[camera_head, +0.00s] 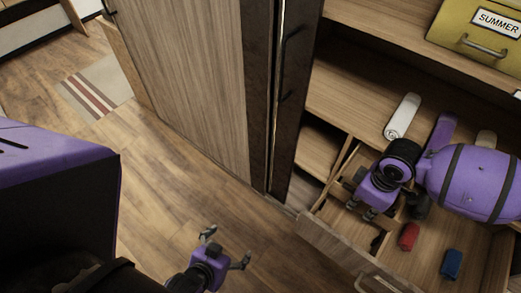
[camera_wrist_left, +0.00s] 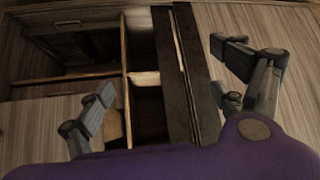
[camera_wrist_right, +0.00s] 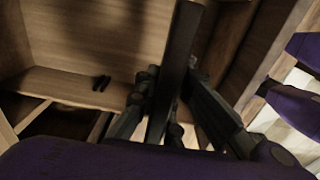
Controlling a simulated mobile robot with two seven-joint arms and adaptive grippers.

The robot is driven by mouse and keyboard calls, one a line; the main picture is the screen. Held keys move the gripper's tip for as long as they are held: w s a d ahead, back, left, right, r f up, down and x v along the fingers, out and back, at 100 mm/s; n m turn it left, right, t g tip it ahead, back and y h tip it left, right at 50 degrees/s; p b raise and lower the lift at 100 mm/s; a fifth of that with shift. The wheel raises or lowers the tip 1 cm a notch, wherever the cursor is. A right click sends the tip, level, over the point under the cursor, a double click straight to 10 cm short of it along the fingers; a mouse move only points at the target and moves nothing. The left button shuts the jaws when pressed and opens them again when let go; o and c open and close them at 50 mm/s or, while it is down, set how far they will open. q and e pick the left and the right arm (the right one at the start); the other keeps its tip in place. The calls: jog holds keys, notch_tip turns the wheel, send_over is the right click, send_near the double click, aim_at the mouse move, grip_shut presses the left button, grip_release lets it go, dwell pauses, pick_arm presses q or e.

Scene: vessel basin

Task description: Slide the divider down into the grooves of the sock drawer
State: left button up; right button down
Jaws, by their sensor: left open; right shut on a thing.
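The sock drawer (camera_head: 325,238) is pulled out at the lower right of the head view, with wooden partitions inside. My right gripper (camera_head: 370,212) is over its left part, pointing down. In the right wrist view, my right gripper (camera_wrist_right: 160,115) is shut on a dark, narrow board, the divider (camera_wrist_right: 181,55), seen nearly edge-on. My arm hides most of the divider in the head view, and I cannot tell whether it sits in the grooves. My left gripper (camera_head: 226,248) is open and empty over the floor, left of the drawer; its spread fingers also show in the left wrist view (camera_wrist_left: 165,110).
A red roll (camera_head: 408,237) and a blue roll (camera_head: 451,263) lie in the drawer's right part. A yellow SUMMER box (camera_head: 480,38) stands on the shelf above.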

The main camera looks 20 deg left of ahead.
aim_at(358, 211)
notch_tip(358, 211, down, 2)
jog(key=shift+f+b, duration=0.2)
jog(key=shift+b, duration=0.1)
notch_tip(358, 211, down, 2)
jog(key=shift+f+b, duration=0.2)
jog(key=shift+b, duration=0.1)
jog(key=shift+f, duration=0.5)
pick_arm(q)
jog(key=shift+s+a+f, duration=0.55)
jog(key=shift+s+f, duration=0.2)
jog(key=shift+f, duration=0.1)
jog(key=shift+d, duration=0.2)
pick_arm(e)
jog(key=shift+w, duration=0.1)
pick_arm(q)
jog(key=shift+w+r, duration=0.2)
jog(key=shift+w, duration=0.05)
pick_arm(e)
jog(key=shift+r, duration=0.1)
pick_arm(q)
jog(key=shift+a, duration=0.2)
jog(key=shift+w+d+r, duration=0.1)
jog(key=shift+w+r, duration=0.05)
